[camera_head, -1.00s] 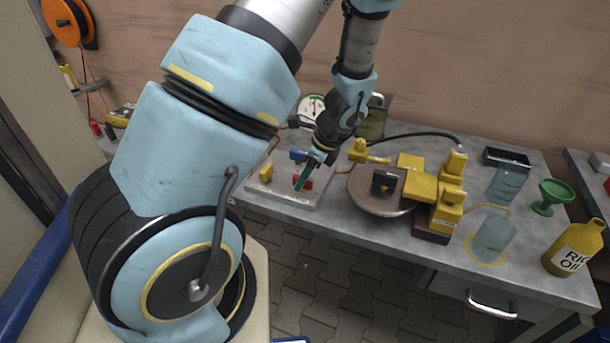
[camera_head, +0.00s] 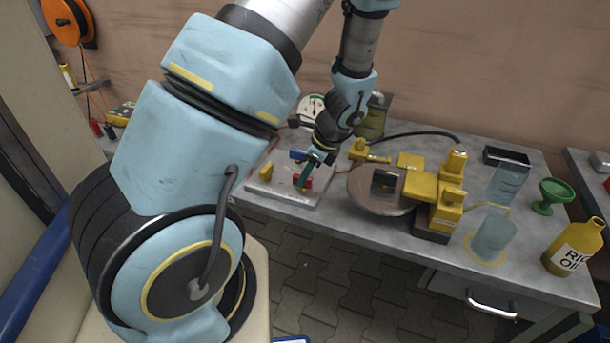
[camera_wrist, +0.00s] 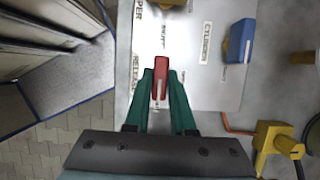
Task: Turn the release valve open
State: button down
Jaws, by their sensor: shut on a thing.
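The release valve has a red handle (camera_wrist: 161,75), which stands beside a printed label reading RELEASE on the pale panel (camera_wrist: 188,95) in the wrist view. My gripper (camera_wrist: 160,95) has its green fingers on both sides of this handle and is shut on it. The handle lies roughly in line with the fingers there. In the head view, my gripper (camera_head: 305,178) reaches down to the panel (camera_head: 285,198), and only a little of the red handle (camera_head: 309,183) shows beside the fingers.
A blue handle (camera_wrist: 240,40) by the CYLINDER label is close on the right in the wrist view. A yellow handle (camera_head: 266,172) is on the panel's left. A yellow device on a round plate (camera_head: 370,200) stands right of the panel. A gauge (camera_head: 311,107) is behind.

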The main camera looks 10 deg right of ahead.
jog(key=shift+n, duration=0.3)
jog(key=n+p, duration=0.1)
jog(key=n, duration=0.1)
jog(key=n+g+p, duration=0.1)
jog(key=shift+w+n+g+y, duration=0.15)
jog(key=shift+n+g+y, duration=0.15)
jog(key=shift+n, duration=0.1)
jog(key=n+g, duration=0.1)
jog(key=n, duration=0.3)
jog(key=shift+w+d+g, duration=0.1)
jog(key=shift+g, duration=0.3)
jog(key=n, duration=0.2)
jog(key=n+g+h, duration=0.1)
jog(key=n, duration=0.2)
jog(key=shift+w+g, duration=0.1)
jog(key=shift+g, duration=0.2)
jog(key=shift+w+n+g+h, duration=0.1)
jog(key=shift+n+g+h, duration=0.45)
jog(key=shift+n, duration=1.75)
jog(key=c, duration=0.8)
grip_release()
jog(key=shift+a, duration=0.2)
jog(key=shift+o, duration=0.2)
